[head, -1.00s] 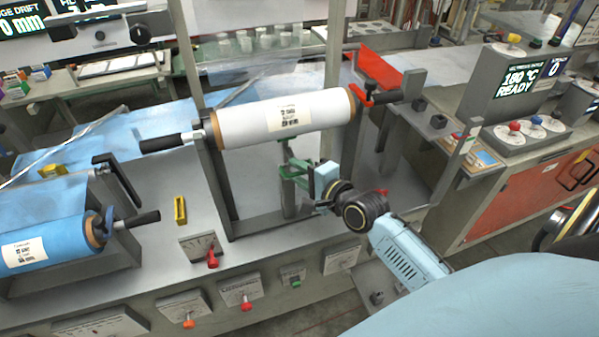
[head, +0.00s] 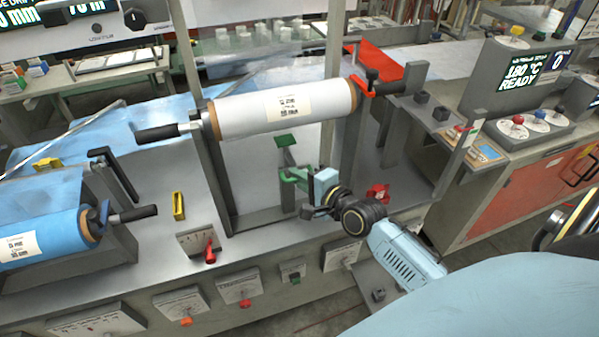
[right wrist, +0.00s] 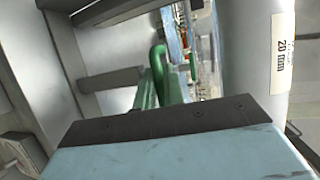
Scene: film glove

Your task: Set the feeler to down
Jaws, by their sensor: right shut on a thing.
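The feeler is a green part under the white film roll (head: 250,115). Its flat green pad (head: 286,140) shows just below the roll in the head view, and its looped green handle (head: 292,175) is lower. My right gripper (head: 303,184) comes in from the right and is shut on the green handle. In the right wrist view the green handle (right wrist: 159,68) rises beyond the gripper's dark edge, with the roll (right wrist: 250,60) at right. The fingertips are partly hidden there. My left gripper is not in view.
The grey roll stand (head: 213,180) frames the work on the left. A blue roll (head: 50,240) lies at the left. A red lever (head: 210,252) and several dials line the bench front. A red crank lock (head: 362,86) sits at the roll's right end.

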